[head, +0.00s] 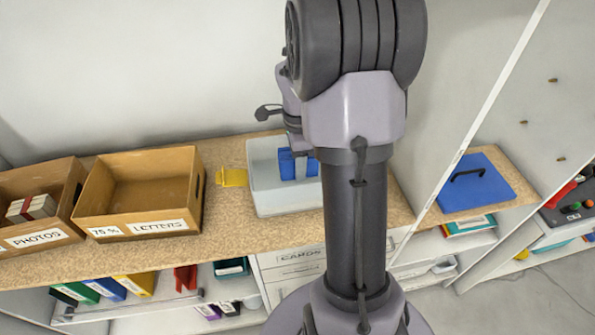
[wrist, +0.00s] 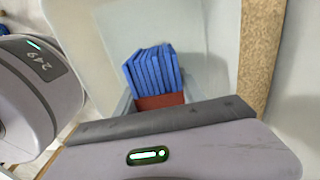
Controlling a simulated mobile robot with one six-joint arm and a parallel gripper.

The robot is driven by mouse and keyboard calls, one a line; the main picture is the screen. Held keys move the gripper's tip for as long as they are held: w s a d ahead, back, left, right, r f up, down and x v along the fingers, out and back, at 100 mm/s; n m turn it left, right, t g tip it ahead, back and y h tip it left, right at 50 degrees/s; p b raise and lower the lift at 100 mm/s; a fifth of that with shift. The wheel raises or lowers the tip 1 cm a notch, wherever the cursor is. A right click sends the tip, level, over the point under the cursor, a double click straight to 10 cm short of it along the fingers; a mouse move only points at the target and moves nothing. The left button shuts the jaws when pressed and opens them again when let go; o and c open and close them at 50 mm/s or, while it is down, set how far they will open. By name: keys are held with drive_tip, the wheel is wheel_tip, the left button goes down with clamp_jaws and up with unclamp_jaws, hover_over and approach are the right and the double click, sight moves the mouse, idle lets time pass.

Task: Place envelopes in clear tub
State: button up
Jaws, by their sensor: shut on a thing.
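The clear tub (head: 262,194) stands on the wooden counter, partly hidden behind my arm. A bundle of blue envelopes (head: 287,163) is inside its outline. In the wrist view the blue envelopes (wrist: 153,72) stand side by side as a tight stack, with a dark red part (wrist: 159,102) at their near end. My gripper (head: 300,167) is over the tub, pointing down, and shut on the blue envelopes. The tub's pale walls (wrist: 88,75) surround them in the wrist view. I cannot tell whether the envelopes touch the tub floor.
A yellow piece (head: 232,177) lies left of the tub. Farther left are an empty LETTERS box (head: 150,228) and a PHOTOS box (head: 40,238) holding stacks.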

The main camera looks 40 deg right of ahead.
wheel_tip(320, 180, down, 3)
drive_tip(key=shift+w+r, duration=0.15)
drive_tip(key=shift+r, duration=0.2)
drive_tip(key=o, duration=1.1)
drive_tip(key=shift+f+b, duration=0.25)
drive_tip(key=shift+b, duration=0.1)
drive_tip(key=shift+c, duration=0.2)
drive_tip(key=o, duration=0.4)
drive_tip(key=shift+r, duration=0.1)
drive_tip(key=shift+o, duration=0.2)
drive_tip(key=shift+r, duration=0.1)
